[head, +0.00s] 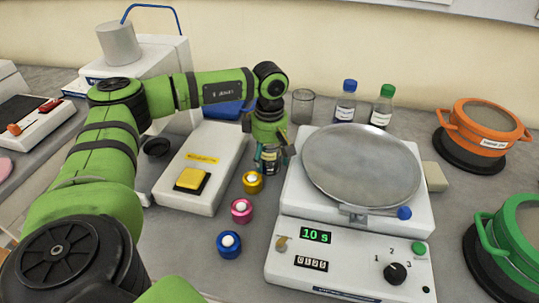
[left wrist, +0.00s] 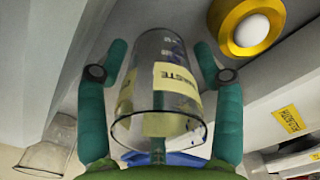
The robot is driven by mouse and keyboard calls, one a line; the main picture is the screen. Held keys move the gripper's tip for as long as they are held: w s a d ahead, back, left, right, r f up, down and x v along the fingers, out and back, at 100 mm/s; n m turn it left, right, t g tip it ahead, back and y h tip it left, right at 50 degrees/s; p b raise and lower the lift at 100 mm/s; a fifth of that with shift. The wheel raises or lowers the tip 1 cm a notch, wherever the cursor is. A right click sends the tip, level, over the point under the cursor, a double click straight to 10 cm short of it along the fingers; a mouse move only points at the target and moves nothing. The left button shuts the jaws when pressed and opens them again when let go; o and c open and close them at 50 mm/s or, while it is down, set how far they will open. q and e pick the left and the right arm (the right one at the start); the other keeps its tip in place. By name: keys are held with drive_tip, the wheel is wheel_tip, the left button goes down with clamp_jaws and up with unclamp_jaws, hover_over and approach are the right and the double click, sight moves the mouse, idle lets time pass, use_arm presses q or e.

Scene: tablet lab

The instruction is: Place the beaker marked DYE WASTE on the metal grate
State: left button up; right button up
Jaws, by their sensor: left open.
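A clear glass beaker (left wrist: 160,90) with a pale yellow label stands between the fingers of my left gripper (left wrist: 160,48). Only the end of the label, reading WASTE, is legible. In the head view the beaker (head: 270,158) is mostly hidden by my left gripper (head: 271,150), which comes down over it behind the yellow knob. The gripper is open, with a finger on each side of the beaker; whether either finger touches it is unclear. I cannot make out a metal grate in either view. My right gripper is not in view.
A machine with a round metal pan (head: 362,165) stands right of the beaker. A white box with a yellow button (head: 192,180) is on the left. Yellow, pink (head: 241,210) and blue knobs stand in front. Behind are an empty beaker (head: 303,106) and two bottles (head: 346,100). Orange (head: 486,130) and green pots are at right.

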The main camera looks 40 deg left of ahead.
use_arm(q)
drive_tip(key=c, duration=1.1)
